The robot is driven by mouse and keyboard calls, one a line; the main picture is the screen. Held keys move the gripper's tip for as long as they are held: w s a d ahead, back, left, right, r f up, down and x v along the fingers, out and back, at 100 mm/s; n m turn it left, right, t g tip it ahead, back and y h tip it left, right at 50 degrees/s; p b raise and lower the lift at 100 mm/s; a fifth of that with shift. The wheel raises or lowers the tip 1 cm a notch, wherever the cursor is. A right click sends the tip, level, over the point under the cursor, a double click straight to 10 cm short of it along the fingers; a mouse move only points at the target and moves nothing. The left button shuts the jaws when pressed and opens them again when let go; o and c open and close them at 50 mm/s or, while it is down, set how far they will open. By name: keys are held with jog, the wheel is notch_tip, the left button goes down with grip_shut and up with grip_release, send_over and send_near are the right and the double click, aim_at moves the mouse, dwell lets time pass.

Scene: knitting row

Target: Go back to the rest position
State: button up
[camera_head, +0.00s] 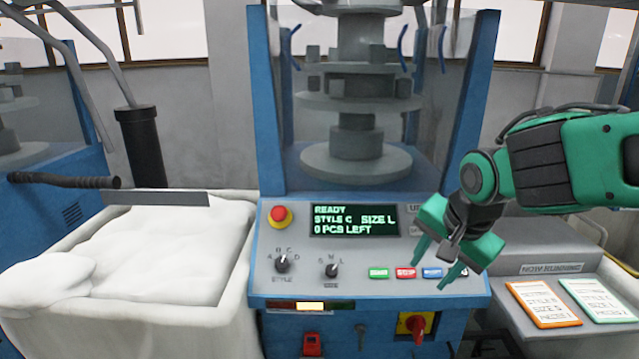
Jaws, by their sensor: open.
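The display (353,220) reads READY, STYLE C, SIZE L, 0 PCS LEFT. The style knob (282,263) and the size knob (331,269) are left of the buttons. The amber section of the light bar (310,306) is lit.
A red emergency button (279,216) is at the panel's upper left. A green button (378,272) and a red-yellow switch (417,325) are near the gripper. A cart of white fabric (160,250) stands left. Orange-framed (543,304) and green-framed (597,299) cards lie right.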

jog(key=s+d+f+n+g, duration=0.1)
jog(key=s+d+f+g, duration=0.1)
jog(key=s+d, duration=0.7)
jog(key=s+d+f+n+g, duration=0.2)
jog(key=s+d+f, duration=0.1)
jog(key=s+d, duration=0.6)
jog(key=s, duration=0.3)
jog(key=shift+s+d+f+g, duration=0.15)
jog(key=shift+d+g, duration=0.15)
jog(key=shift+g, duration=0.1)
jog(key=shift+w+f, duration=0.25)
jog(key=shift+w, duration=0.4)
